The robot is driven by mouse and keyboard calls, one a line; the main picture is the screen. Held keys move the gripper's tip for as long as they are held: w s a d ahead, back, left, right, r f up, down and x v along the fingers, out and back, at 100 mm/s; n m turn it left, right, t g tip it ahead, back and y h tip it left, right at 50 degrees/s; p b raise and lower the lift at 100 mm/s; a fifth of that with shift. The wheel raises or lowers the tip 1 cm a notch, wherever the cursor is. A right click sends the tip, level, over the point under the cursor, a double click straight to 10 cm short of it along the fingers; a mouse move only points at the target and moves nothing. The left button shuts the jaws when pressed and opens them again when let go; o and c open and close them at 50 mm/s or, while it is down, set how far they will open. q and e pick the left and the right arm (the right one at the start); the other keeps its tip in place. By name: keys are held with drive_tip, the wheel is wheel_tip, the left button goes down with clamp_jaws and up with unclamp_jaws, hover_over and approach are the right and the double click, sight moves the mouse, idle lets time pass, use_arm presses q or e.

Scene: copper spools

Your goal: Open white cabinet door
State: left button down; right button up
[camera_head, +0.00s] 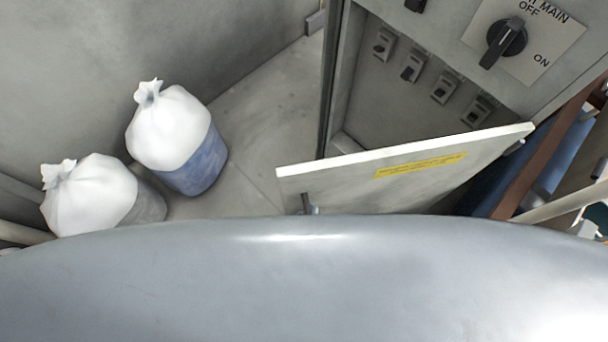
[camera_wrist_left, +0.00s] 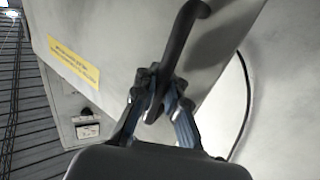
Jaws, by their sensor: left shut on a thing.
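The white cabinet door (camera_head: 325,178) stands swung out from the grey cabinet (camera_head: 340,85), with a yellow label on its face. Its top edge runs from lower left to upper right in the head view. In the left wrist view the door (camera_wrist_left: 140,35) fills the middle, with its dark curved handle (camera_wrist_left: 182,35) coming toward me. My left gripper (camera_wrist_left: 158,92) is shut on that handle, its two fingers on either side of it. In the head view a large grey rounded surface hides the lower part of the door. My right gripper is not in view.
Inside the open cabinet are several small switches (camera_head: 442,88). A rotary main switch (camera_head: 503,40) sits above on the right. Two white bags stand on the floor at left, one in a blue bin (camera_head: 200,170). Bare floor (camera_head: 255,125) lies between bins and cabinet.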

use_arm(q)
drive_tip(key=s, duration=0.2)
drive_tip(key=shift+s+d, duration=0.25)
drive_tip(key=shift+s, duration=0.1)
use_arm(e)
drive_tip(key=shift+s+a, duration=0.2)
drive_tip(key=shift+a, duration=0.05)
use_arm(q)
drive_tip(key=c, duration=1.6)
unclamp_jaws()
drive_tip(key=shift+o, duration=1.1)
drive_tip(key=shift+s+a, duration=0.1)
drive_tip(key=shift+a, duration=0.05)
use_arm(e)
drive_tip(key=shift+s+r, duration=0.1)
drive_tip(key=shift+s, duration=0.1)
